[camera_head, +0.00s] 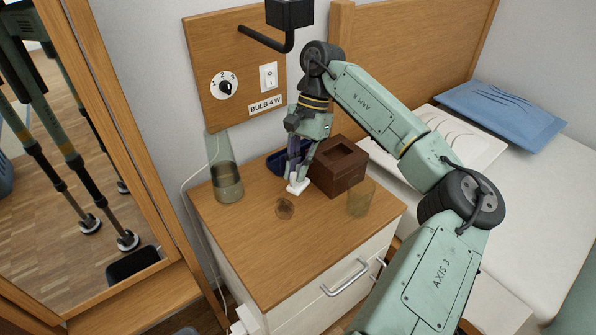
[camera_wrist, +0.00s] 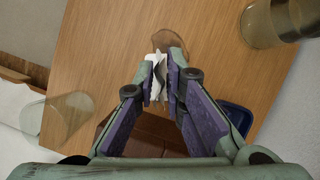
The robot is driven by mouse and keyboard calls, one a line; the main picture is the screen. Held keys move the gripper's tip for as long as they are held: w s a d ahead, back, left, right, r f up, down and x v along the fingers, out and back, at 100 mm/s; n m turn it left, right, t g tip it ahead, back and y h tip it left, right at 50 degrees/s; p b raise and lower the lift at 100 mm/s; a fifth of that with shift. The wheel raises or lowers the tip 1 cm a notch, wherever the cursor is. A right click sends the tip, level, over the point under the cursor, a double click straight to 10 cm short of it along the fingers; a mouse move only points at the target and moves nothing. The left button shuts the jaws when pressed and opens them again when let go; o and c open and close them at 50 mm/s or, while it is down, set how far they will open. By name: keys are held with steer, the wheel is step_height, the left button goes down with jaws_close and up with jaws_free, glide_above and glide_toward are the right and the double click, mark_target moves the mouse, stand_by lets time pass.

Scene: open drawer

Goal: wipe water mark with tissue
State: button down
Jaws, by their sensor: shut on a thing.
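My gripper (camera_head: 297,183) points down and is shut on a white tissue (camera_head: 296,187), just behind and to the right of the mark. In the wrist view my gripper (camera_wrist: 164,75) pinches the tissue (camera_wrist: 156,70) between its fingertips. The mark (camera_wrist: 168,42) shows just beyond the fingertips there, its lower part hidden by the tissue and fingers. I cannot tell whether the tissue touches the tabletop.
A brown tissue box (camera_head: 338,170) stands right of my gripper, with a clear glass (camera_head: 361,197) in front of it. A dark blue tray (camera_head: 274,163) is behind my gripper. A glass vessel (camera_head: 228,182) stands at the left edge. The front of the top is clear.

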mark_target(295, 169)
steer(key=shift+r, duration=0.35)
steer(key=shift+r, duration=0.1)
steer(key=shift+r+p, duration=0.95)
steer(key=shift+r, duration=0.5)
